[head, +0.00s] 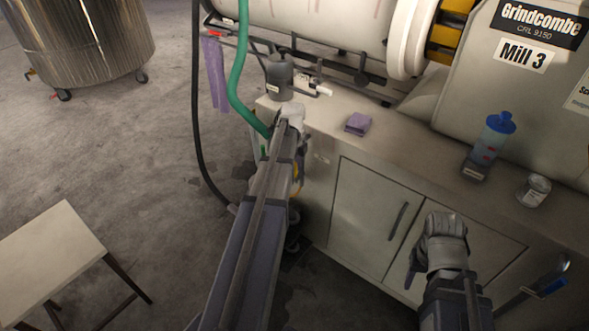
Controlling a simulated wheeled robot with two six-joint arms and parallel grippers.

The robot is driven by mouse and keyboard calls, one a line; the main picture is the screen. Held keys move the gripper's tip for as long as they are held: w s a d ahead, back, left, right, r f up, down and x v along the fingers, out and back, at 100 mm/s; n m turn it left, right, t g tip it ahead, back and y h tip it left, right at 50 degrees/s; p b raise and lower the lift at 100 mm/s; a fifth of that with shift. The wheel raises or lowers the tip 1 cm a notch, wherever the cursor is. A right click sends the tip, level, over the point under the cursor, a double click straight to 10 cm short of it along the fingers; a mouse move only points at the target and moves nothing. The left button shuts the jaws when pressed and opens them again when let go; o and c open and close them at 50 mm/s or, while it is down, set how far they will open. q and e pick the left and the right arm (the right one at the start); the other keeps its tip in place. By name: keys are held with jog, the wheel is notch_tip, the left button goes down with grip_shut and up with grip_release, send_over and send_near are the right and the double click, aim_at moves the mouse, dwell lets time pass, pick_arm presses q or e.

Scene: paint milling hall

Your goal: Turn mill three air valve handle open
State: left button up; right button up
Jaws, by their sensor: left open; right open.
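Mill three is the pale machine at the upper right, with a "Mill 3" label (523,54). A green hose (238,90) comes down from the top to the left end of the counter, beside my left gripper. My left gripper (285,122) is open at that counter corner, seen from behind; its arm covers much of what lies below. A small yellow part (299,176) shows just right of that arm, mostly hidden. I cannot make out the air valve handle for certain. My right gripper (440,229) is open in front of the cabinet doors, apart from the left one.
A black hose (196,120) hangs at left. A stool (50,247) stands lower left; a wheeled steel tank (80,40) upper left.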

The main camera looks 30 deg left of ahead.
pick_arm(q)
notch_tip(320, 180, up, 6)
jog(key=p, duration=0.5)
jog(key=shift+r, duration=0.1)
jog(key=s+d+n, duration=0.3)
jog(key=d, duration=0.7)
jog(key=s+d+n, duration=0.2)
jog(key=d, duration=0.8)
jog(key=s+d+n+y, duration=0.2)
jog(key=s+d+n, duration=0.6)
jog(key=s+d, duration=0.65)
notch_tip(320, 180, up, 14)
jog(key=w+p, duration=0.2)
jog(key=p, duration=1.2)
jog(key=shift+w+d+h, duration=0.3)
jog(key=shift+d, duration=0.05)
jog(key=shift+d, duration=0.1)
